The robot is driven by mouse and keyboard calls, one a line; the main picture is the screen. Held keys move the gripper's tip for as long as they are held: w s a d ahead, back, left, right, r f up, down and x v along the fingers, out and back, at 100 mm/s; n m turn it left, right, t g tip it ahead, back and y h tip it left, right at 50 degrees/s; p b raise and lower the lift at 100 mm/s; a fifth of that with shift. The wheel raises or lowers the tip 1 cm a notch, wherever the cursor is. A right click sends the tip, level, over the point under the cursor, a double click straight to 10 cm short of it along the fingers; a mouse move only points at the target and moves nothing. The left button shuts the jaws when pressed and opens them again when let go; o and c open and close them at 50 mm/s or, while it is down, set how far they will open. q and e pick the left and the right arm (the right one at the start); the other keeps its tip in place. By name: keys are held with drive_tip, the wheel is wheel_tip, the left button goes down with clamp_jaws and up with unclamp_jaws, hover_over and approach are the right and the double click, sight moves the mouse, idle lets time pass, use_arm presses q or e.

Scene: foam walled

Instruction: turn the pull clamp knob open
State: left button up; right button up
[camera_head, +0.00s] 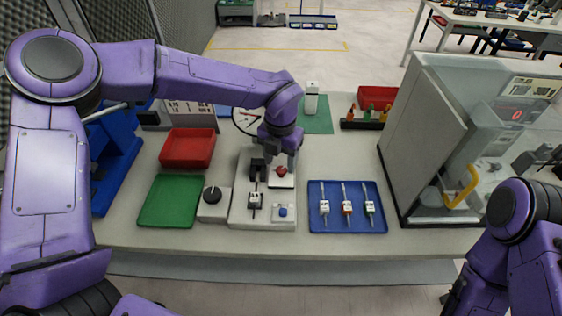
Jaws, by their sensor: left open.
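A pale fixture board (242,215) lies on the table in front of me. It carries a red knob (281,170), a blue knob (283,211), a black block (257,167) and a small labelled clamp part (255,199). I cannot tell for sure which of these is the pull clamp knob. My left gripper (279,160) is open and points down over the back of the board, close above the red knob. I cannot tell whether it touches the knob, and the wrist hides part of the board's back. My right gripper is out of view.
A black dial on a pale box (213,207) and a green tray (168,212) stand left of the board, a red bin (187,164) behind them. A blue tray (325,222) with labelled tools lies right. A large grey cabinet (422,130) stands at the table's right end.

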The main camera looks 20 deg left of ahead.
sight(281, 169)
use_arm(q)
drive_tip(key=f, duration=0.1)
drive_tip(key=w+f, duration=0.1)
drive_tip(key=f, duration=0.1)
drive_tip(key=shift+w+f, duration=0.2)
drive_tip(key=shift+f, duration=0.1)
drive_tip(key=shift+s+r, duration=0.15)
drive_tip(key=shift+s, duration=0.25)
drive_tip(key=shift+c, duration=1)
drive_tip(key=c, duration=0.9)
drive_tip(key=shift+o, duration=0.2)
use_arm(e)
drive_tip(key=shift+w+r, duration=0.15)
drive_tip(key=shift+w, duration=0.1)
